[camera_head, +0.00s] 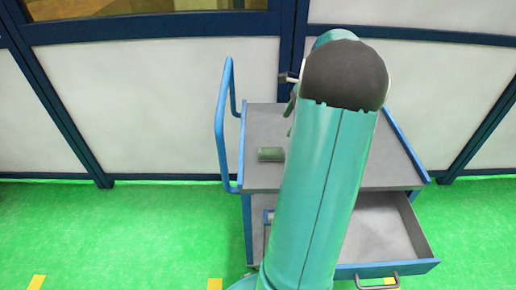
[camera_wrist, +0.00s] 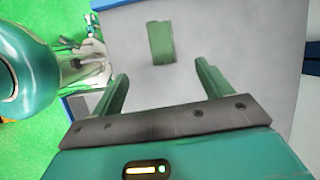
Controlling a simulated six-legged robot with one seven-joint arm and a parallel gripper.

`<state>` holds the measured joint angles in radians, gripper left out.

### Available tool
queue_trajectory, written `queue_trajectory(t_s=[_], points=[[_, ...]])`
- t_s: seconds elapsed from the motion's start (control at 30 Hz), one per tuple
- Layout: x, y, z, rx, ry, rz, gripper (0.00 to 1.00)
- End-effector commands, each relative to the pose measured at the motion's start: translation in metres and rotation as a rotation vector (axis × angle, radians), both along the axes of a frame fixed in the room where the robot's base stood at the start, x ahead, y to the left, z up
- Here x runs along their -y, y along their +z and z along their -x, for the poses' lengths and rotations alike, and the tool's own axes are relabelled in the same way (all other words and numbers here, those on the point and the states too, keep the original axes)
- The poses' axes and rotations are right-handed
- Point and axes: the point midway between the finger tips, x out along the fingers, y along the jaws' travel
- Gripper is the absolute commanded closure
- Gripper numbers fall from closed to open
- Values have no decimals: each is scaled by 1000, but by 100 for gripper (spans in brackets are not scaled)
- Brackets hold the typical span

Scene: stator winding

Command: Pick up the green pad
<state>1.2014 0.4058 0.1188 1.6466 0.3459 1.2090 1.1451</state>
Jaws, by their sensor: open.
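The green pad (camera_wrist: 161,42) lies on the grey top of the cart, beyond my fingertips and roughly between them in the wrist view. In the head view the pad (camera_head: 271,154) is a small dark green block near the left front of the cart top (camera_head: 262,180). My gripper (camera_wrist: 163,82) is open and empty, its two green fingers apart, with a gap between them and the pad. In the head view my arm hides most of the gripper and part of the cart top.
The cart has a blue handle (camera_head: 221,125) on its left and an open, empty-looking drawer (camera_head: 385,235) at its front right. A white and blue wall (camera_head: 150,100) stands close behind. The green floor (camera_head: 120,235) is clear to the left.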

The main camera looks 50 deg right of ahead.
Motion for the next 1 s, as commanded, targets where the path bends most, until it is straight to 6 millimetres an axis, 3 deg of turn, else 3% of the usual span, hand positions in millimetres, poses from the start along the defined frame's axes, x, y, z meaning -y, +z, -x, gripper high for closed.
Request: queue_trajectory(t_s=[0.1,0.23,0.5,0.77,1.0], points=[[10,-8,9,-1,-46,-20,22],[5,-23,9,-2,-47,-24,22],[-9,-70,-5,-2,-45,-22,22],[-17,-90,-15,-1,-41,-19,22],[-30,-121,-31,-1,-40,-21,22]])
